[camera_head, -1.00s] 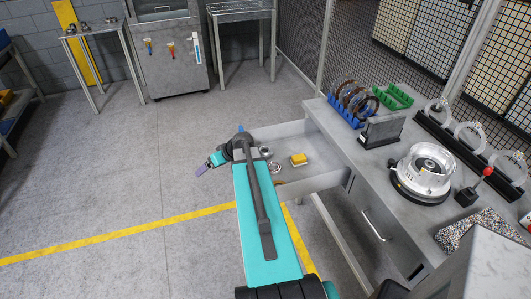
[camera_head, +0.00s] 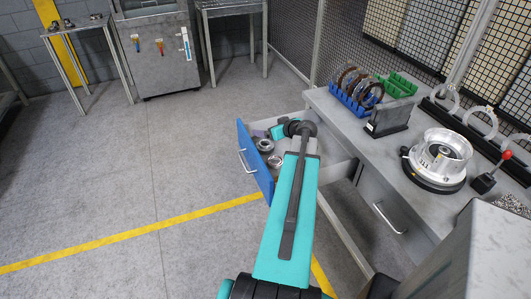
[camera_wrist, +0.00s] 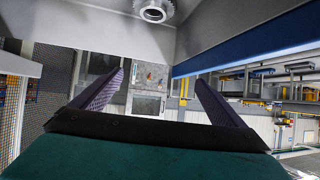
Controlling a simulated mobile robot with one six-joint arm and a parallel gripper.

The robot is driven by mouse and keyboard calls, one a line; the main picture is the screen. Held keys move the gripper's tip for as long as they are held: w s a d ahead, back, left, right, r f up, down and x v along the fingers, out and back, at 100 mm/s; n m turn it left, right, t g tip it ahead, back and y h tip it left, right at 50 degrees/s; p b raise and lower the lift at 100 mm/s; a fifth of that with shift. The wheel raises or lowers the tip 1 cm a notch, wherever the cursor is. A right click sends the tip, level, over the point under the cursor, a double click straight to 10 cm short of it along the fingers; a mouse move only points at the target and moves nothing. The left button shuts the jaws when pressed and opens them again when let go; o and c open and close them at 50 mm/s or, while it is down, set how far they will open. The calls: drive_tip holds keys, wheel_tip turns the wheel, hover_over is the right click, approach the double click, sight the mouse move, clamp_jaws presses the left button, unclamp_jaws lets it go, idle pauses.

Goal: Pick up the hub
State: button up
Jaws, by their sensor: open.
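Two round metal parts lie in the open drawer (camera_head: 330,177), a ring-like one (camera_head: 264,145) near the blue front and another (camera_head: 275,160) beside my arm. I cannot tell for certain which is the hub. In the wrist view one toothed metal round part with a central hole (camera_wrist: 153,10) shows at the top edge, partly cut off, beyond my fingers. My gripper (camera_wrist: 160,77) is open with nothing between its two purple fingers. In the head view my gripper (camera_head: 259,133) is over the far end of the drawer, partly hidden by my arm.
The drawer's blue front (camera_head: 255,160) stands close to my gripper. Floor left of the drawer is clear.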

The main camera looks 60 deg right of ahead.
drive_tip(key=b, duration=1.1)
approach(269, 148)
drive_tip(key=w, duration=0.3)
drive_tip(key=shift+w+d+f+h, duration=0.15)
drive_tip(key=shift+w+d+h, duration=0.05)
drive_tip(key=shift+w+h, duration=0.15)
drive_tip(key=shift+x, duration=1.1)
drive_tip(key=shift+w, duration=0.1)
drive_tip(key=shift+d+p+x, duration=0.25)
drive_tip(key=shift+p+x, duration=0.7)
drive_tip(key=shift+x, duration=1.45)
